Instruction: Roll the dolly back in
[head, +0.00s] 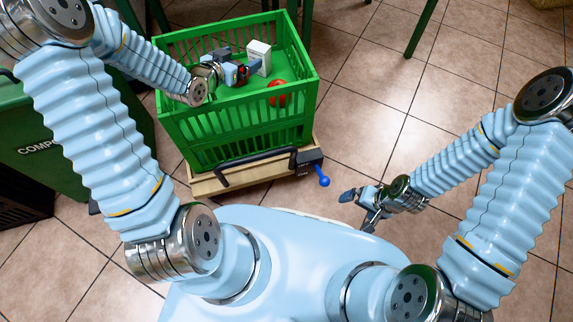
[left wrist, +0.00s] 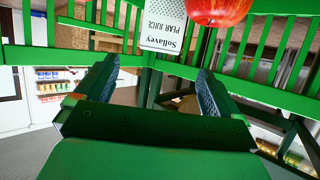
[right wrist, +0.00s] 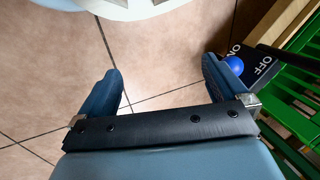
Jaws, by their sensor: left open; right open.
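The dolly (head: 235,179) is a low wooden platform with a black handle bar (head: 255,157) along its near side. At its near right corner is a dark box with a blue knob (head: 323,181); the right wrist view shows this knob (right wrist: 233,64) beside "ON" and "OFF" lettering. A green slatted crate (head: 240,130) stands on the dolly. My left gripper (head: 243,70) is open, inside or just over the crate. My right gripper (head: 357,209) is open and empty, low over the floor to the right of the knob, apart from it.
In the crate are a white pear juice carton (head: 259,57) and a red apple (head: 277,93); the left wrist view shows the carton (left wrist: 164,25) and apple (left wrist: 218,8) close by. A green compost bin (head: 40,150) stands left of the crate. Tiled floor (head: 400,130) is clear on the right.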

